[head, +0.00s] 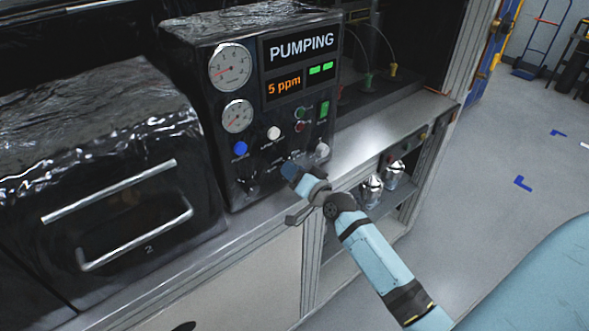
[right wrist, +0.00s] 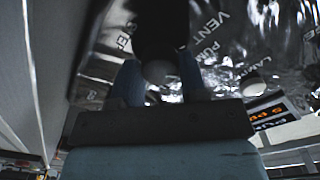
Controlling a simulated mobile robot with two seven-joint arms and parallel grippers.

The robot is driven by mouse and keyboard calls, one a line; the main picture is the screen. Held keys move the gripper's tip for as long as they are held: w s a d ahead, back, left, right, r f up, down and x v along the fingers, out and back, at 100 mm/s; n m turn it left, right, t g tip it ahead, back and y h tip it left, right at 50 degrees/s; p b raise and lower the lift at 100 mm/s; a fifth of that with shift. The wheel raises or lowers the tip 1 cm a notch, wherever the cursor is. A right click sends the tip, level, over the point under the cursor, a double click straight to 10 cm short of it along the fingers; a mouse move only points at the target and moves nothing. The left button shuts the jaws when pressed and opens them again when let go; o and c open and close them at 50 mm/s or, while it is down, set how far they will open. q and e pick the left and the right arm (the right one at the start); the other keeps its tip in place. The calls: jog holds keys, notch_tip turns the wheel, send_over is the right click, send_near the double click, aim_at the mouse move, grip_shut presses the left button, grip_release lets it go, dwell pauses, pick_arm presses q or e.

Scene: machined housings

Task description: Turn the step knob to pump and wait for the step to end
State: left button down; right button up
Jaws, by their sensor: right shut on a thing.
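The black control box (head: 205,110) stands on the bench with its display (head: 301,47) reading PUMPING. A lower readout (head: 284,87) shows 5 ppm in orange, beside two lit green bars (head: 321,69). My right gripper (head: 291,172) is at the lower part of the panel. In the right wrist view its fingers (right wrist: 160,88) are shut on a dark knob (right wrist: 158,25), taken as the step knob. Printed labels, including VENT, surround it. The gripper hides the knob in the head view, and its pointer direction cannot be made out. My left gripper is not in view.
Two round gauges (head: 231,67) sit on the panel's left, above a blue button (head: 240,148) and a white button (head: 274,132). A black chamber with a metal handle (head: 135,235) stands at left. Metal canisters (head: 372,190) are on the right below the bench top. Floor at right is open.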

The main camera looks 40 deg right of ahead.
jog(key=shift+m, duration=0.3)
jog(key=o, duration=0.9)
jog(key=s, duration=0.4)
jog(key=s+b, duration=0.1)
jog(key=s, duration=0.4)
jog(key=s+d+b, duration=0.1)
jog(key=s, duration=0.3)
jog(key=shift+s, duration=0.4)
